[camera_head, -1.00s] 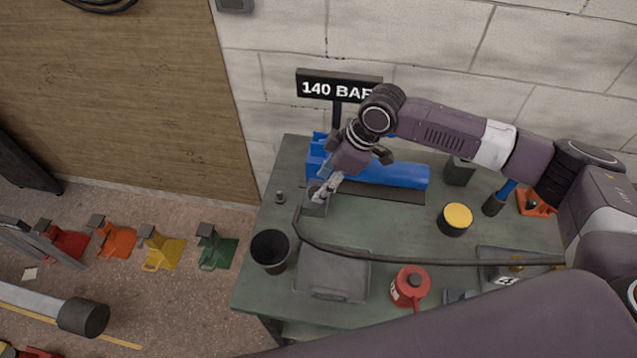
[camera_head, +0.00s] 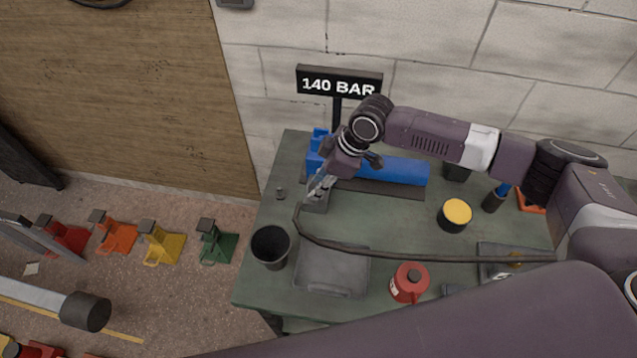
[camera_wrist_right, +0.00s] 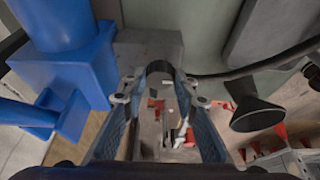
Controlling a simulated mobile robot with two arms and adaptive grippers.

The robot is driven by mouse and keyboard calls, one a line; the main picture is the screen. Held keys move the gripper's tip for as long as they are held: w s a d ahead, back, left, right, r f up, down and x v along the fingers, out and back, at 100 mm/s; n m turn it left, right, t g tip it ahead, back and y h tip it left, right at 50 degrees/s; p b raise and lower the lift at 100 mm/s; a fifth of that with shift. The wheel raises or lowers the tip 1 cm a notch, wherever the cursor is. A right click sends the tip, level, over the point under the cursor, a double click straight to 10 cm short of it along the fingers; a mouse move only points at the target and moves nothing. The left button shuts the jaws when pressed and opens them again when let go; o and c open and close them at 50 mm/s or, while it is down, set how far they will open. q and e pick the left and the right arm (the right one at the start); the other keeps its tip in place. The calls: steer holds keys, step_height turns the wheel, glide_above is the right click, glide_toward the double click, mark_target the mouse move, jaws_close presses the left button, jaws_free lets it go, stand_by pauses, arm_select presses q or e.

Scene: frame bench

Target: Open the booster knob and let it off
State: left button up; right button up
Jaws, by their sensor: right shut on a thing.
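The blue booster (camera_head: 397,170) lies on the green bench below a black sign (camera_head: 340,86) reading "140 BAR". It also fills the left of the right wrist view (camera_wrist_right: 68,62). My right gripper (camera_head: 318,190) is at the grey block (camera_head: 315,207) at the booster's left end, pointing down. My left gripper is not in view.
A dark hose (camera_head: 430,257) runs from the block across the bench. A black cup (camera_head: 271,246), grey tray (camera_head: 333,272), red can (camera_head: 409,282) and yellow-topped tin (camera_head: 455,215) stand on the bench. My right forearm spans its back right. Several coloured chocks lie on the floor left.

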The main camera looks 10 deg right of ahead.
steer(key=n+g+b, duration=0.1)
steer(key=n, duration=0.2)
steer(key=shift+w+y, duration=0.15)
steer(key=shift+y, duration=0.15)
steer(key=n+g+b, duration=0.1)
steer(key=n+b, duration=0.1)
steer(key=n, duration=0.1)
steer(key=shift+w+f+g, duration=0.1)
steer(key=shift+g, duration=0.2)
steer(key=n+b, duration=0.1)
steer(key=n, duration=0.1)
steer(key=n+g+b, duration=0.1)
steer(key=n+b, duration=0.1)
steer(key=n, duration=0.1)
steer(key=shift+w+a+g, duration=0.1)
steer(key=shift+g, duration=0.2)
steer(key=shift+n+g+h+b, duration=0.5)
steer(key=shift+n+h+b, duration=0.5)
steer(key=shift+n, duration=1)
steer(key=shift+w+r, duration=0.1)
steer(key=shift+r, duration=0.1)
steer(key=o, duration=1.1)
steer(key=shift+o, duration=0.3)
